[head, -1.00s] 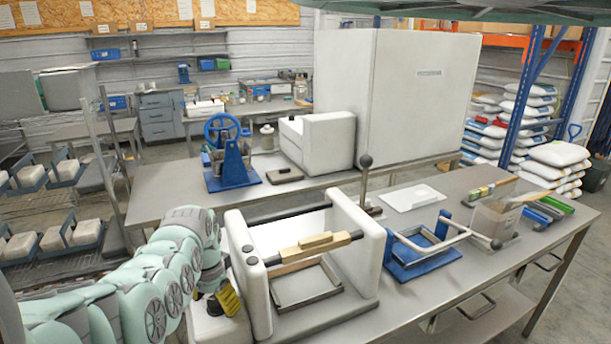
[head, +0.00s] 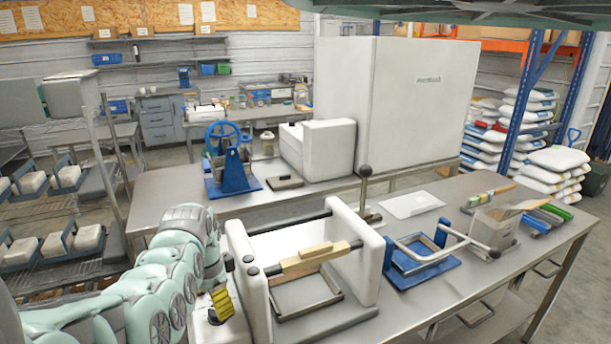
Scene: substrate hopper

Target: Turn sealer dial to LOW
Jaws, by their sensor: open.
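The sealer is a white two-walled frame (head: 357,250) on the near table, with a dark bar and wooden handle (head: 306,258) across it. No LOW marking is readable. My gripper (head: 222,303), with yellow ridged fingers, is open over this box, close to the dark part. Whether it touches is unclear; my arm hides part of the box.
A metal tray frame (head: 308,294) lies inside the sealer. A blue press (head: 231,165) stands on the table behind.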

